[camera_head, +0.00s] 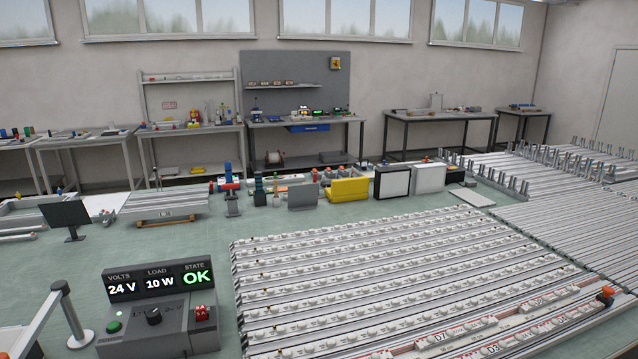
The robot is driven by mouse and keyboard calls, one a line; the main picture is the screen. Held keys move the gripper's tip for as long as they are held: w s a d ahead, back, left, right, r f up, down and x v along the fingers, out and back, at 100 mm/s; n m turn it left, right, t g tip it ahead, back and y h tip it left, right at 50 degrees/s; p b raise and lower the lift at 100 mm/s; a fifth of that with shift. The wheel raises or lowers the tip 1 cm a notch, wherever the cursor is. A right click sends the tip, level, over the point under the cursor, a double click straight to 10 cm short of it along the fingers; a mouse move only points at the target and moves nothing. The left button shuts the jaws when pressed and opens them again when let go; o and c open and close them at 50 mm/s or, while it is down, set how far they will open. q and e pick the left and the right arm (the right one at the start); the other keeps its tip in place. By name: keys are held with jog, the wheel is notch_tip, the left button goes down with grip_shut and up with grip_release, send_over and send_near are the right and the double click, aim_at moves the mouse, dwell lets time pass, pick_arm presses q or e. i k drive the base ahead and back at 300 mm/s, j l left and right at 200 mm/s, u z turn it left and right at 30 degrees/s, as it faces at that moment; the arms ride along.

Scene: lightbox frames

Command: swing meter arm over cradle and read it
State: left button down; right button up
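A dark grey meter box (160,310) stands at the lower left. Its display (160,281) reads VOLTS 24 V, LOAD 10 W, STATE OK in green. A green button (114,327), a black knob (153,316) and a red switch (201,313) sit on its front. Left of it, a grey jointed bar on a post (70,311) with a round base is partly cut off by the picture edge; I cannot tell if it is the meter arm. I cannot single out the cradle with certainty. Neither gripper is in view.
Long rows of light strips (380,268) fill the right foreground. A dark monitor (66,215), yellow box (347,190) and red-blue tool (230,187) stand farther back. Green bench surface (165,240) is clear behind the meter box.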

aim_at(60, 288)
jog(key=k+u, duration=0.1)
jog(key=u, duration=1.5)
jog(key=i+j, duration=0.3)
jog(key=j, duration=0.15)
jog(key=i+j+u, duration=0.1)
jog(key=i+j, duration=0.2)
jog(key=j, duration=0.15)
jog(key=i+j, duration=0.3)
jog(key=j, duration=0.15)
